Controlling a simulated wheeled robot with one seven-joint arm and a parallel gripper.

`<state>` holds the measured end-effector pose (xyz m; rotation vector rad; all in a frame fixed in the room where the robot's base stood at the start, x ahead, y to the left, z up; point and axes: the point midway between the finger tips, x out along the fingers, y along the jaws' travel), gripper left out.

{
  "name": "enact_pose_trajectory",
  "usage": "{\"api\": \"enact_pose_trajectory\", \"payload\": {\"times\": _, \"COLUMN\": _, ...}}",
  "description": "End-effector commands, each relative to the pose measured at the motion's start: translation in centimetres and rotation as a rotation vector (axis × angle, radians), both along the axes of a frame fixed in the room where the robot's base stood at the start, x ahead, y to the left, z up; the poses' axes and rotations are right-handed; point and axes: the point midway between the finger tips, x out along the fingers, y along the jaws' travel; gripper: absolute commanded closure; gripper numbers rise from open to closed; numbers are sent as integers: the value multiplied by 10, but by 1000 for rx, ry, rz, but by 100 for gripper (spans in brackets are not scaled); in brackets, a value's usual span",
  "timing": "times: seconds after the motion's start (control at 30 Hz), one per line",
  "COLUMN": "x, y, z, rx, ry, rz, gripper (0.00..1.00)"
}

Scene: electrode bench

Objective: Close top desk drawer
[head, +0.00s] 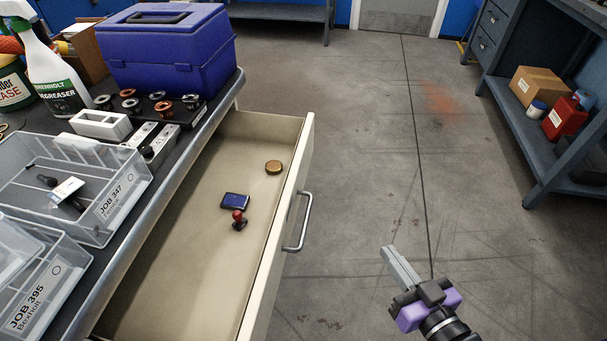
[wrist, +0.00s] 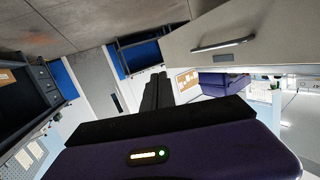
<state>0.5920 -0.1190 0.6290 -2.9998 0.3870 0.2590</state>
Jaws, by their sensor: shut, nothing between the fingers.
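The top desk drawer (head: 190,230) is pulled well out from the bench on the left in the head view. Its cream front panel (head: 283,215) has a metal bar handle (head: 300,222). Inside lie a blue ink pad, a red-topped stamp (head: 239,220) and a round brownish tin (head: 274,167). My gripper (head: 390,252) is shut and empty, to the right of the handle and apart from it, over the floor. In the wrist view my gripper's fingers (wrist: 157,88) are together, and the drawer front with its handle (wrist: 222,45) shows at the upper right.
The bench top holds a purple toolbox (head: 165,50), a degreaser bottle (head: 52,70), a row of small metal parts and clear bins (head: 120,190). A blue-grey workbench (head: 530,110) stands at the far right. The concrete floor between is clear.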

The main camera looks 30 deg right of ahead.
Motion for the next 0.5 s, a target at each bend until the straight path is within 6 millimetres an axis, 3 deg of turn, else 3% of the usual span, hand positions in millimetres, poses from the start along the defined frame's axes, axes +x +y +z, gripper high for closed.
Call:
{"api": "enact_pose_trajectory", "payload": {"times": 0.03, "x": 12, "y": -15, "z": 23, "rx": 29, "ry": 9, "rz": -27, "gripper": 100}}
{"api": "enact_pose_trajectory", "payload": {"times": 0.3, "x": 59, "y": -77, "z": 46, "rx": 273, "ry": 112, "rz": -131, "gripper": 100}}
{"api": "enact_pose_trajectory", "payload": {"times": 0.5, "x": 95, "y": -105, "z": 71, "rx": 540, "ry": 199, "rz": -143, "gripper": 100}}
